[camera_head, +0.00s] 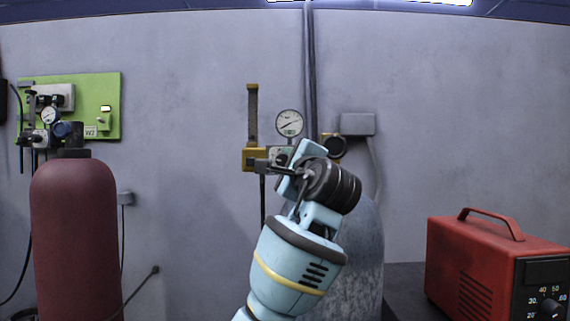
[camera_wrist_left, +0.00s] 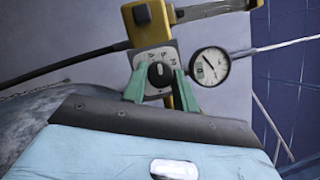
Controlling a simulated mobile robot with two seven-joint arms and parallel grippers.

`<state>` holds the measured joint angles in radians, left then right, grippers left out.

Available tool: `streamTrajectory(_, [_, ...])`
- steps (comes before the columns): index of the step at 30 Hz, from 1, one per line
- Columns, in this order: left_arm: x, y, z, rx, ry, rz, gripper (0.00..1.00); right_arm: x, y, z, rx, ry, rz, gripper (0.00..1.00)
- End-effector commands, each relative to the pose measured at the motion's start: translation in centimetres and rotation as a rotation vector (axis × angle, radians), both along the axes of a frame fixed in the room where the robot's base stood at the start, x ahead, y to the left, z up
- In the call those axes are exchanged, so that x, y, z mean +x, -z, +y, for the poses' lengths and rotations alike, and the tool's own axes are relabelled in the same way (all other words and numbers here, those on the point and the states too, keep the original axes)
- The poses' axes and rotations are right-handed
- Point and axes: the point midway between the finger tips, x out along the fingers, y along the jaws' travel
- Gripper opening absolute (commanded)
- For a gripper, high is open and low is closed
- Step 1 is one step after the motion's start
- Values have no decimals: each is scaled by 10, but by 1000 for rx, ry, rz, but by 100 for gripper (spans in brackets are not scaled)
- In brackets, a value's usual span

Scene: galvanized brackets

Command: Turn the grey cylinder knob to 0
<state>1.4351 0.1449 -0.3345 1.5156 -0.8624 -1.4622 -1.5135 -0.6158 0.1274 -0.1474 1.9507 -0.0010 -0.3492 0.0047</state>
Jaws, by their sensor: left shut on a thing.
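The grey cylinder (camera_head: 366,255) stands against the wall, partly hidden behind my left arm. Its yellow valve unit (camera_head: 250,157) carries a round gauge (camera_head: 289,123) and a pale dial plate. In the left wrist view the dark knob (camera_wrist_left: 160,74) sits on the dial plate (camera_wrist_left: 153,55), between the green fingertips of my left gripper (camera_wrist_left: 160,86). The gripper is shut on the knob. In the head view my left gripper (camera_head: 286,162) covers much of the dial. The dial's marks are too small to read surely, so the knob's setting cannot be told. My right gripper is not in view.
A maroon cylinder (camera_head: 75,240) stands at the left below a green panel (camera_head: 92,92) with another gauge. A red box (camera_head: 470,262) with a numbered black dial stands at the right. A grey wall box (camera_head: 357,124) and vertical pipes are behind my arm.

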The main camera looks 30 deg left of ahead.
Motion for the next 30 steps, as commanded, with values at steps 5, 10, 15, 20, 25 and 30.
streamTrajectory(5, [1,-1,-1,-110,2,-64,6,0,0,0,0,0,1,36])
streamTrajectory(10, [1,-1,-1,-184,1,-111,6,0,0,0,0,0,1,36])
streamTrajectory(15, [1,-1,-1,-231,1,-138,6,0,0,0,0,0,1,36])
streamTrajectory(20, [1,-2,-1,-250,1,-151,6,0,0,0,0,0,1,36])
streamTrajectory(25, [1,-2,-1,-254,1,-154,6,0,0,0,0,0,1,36])
streamTrajectory(30, [1,-2,-1,-253,1,-154,6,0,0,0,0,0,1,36])
